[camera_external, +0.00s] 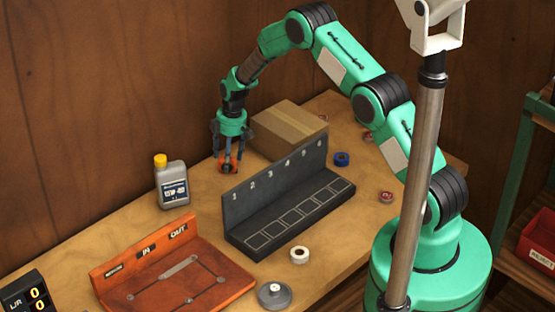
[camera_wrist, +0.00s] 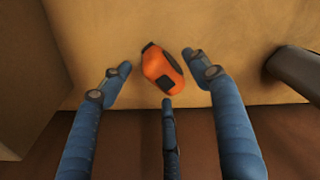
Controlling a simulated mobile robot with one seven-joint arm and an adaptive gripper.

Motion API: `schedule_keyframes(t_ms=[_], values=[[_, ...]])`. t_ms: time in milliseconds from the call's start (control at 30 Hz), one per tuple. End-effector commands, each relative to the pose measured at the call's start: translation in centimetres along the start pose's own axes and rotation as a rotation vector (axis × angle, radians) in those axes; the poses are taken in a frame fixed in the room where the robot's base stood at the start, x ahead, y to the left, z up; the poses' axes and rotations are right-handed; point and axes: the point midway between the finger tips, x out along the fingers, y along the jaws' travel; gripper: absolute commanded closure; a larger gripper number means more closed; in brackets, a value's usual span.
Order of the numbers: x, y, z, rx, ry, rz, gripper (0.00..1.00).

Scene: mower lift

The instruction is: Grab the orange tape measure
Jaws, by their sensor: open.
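The orange tape measure (camera_wrist: 160,67) lies on the wooden table in the wrist view, with dark patches on its body. It also shows in the external view (camera_external: 228,168), partly hidden by my fingers. My gripper (camera_external: 226,158) points down over it, near the back wall. In the wrist view my gripper (camera_wrist: 163,85) is open, with two blue fingers on either side of the tape measure and a third finger below it. Gaps show between the side fingers and the tape measure. I cannot tell the exact height of the fingertips above the table.
A cardboard box (camera_external: 289,130) stands close to the right of my gripper. A numbered dark rack (camera_external: 290,203) is in front, and a grey bottle (camera_external: 172,184) with a yellow cap stands to the left. An orange-brown IN/OUT board (camera_external: 215,287) lies at front left.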

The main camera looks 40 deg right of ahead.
Motion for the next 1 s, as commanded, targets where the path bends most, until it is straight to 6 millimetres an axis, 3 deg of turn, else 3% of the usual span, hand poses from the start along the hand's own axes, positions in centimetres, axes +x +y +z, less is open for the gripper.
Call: schedule_keyframes(t_ms=[200,767,1000], values=[[1.36,0.0,0.0,0.0,0.0,0.001,0.39],[1.46,0.0,0.03,0.0,0.0,0.0,0.39],[1.46,0.0,0.04,0.0,0.0,0.0,0.82]])
